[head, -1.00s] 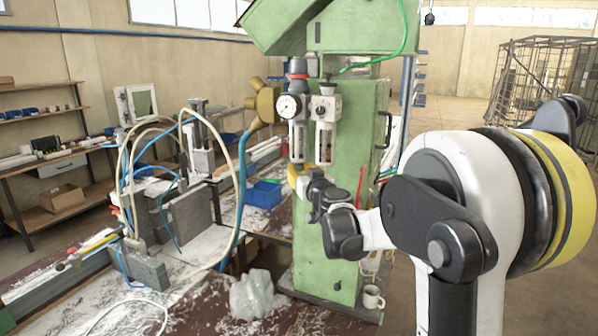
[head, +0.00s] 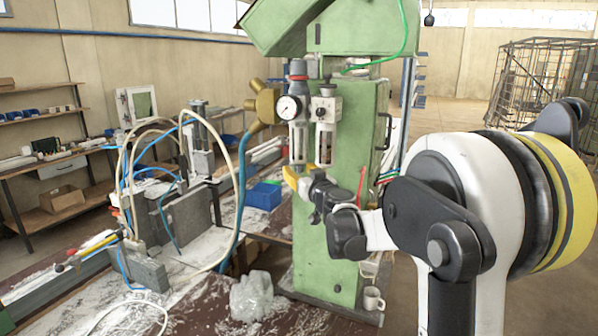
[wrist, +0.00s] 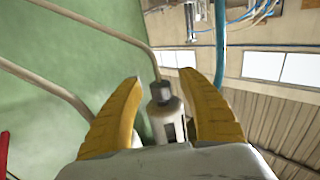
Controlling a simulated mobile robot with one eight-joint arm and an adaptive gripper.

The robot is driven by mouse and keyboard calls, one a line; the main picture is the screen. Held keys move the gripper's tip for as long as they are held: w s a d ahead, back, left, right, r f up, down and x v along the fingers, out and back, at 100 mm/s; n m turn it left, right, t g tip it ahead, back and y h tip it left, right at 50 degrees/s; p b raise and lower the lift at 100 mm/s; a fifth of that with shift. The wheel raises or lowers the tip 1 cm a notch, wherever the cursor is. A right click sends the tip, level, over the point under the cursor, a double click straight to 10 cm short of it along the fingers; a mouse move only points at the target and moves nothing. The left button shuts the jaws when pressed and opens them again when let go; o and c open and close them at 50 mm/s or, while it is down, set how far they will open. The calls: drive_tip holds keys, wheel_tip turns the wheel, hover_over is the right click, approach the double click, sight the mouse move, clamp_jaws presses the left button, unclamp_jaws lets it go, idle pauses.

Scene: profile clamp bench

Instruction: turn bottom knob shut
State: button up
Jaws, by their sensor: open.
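My gripper (head: 296,179) is just below two grey air units on the green machine. The left unit (head: 296,128) has a round gauge and a red-ringed top; the right unit (head: 325,128) has a sight window. In the wrist view, my gripper's two yellow fingers (wrist: 159,80) are spread apart. A grey cylinder with a dark end piece (wrist: 160,93) shows between them, with space visible on both sides. I cannot tell for sure whether this end piece is the bottom knob. In the head view, the underside of the units is partly hidden by my gripper.
The green machine column (head: 350,230) stands right behind my gripper. A blue hose (head: 241,190) hangs to the left. Thin pipes (wrist: 95,25) cross the wrist view near the fingers. A clear plastic bag (head: 252,297) and a white mug (head: 373,298) are below.

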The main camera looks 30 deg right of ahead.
drive_tip(key=s+a, duration=0.1)
drive_tip(key=s, duration=1.1)
drive_tip(key=shift+a, duration=0.25)
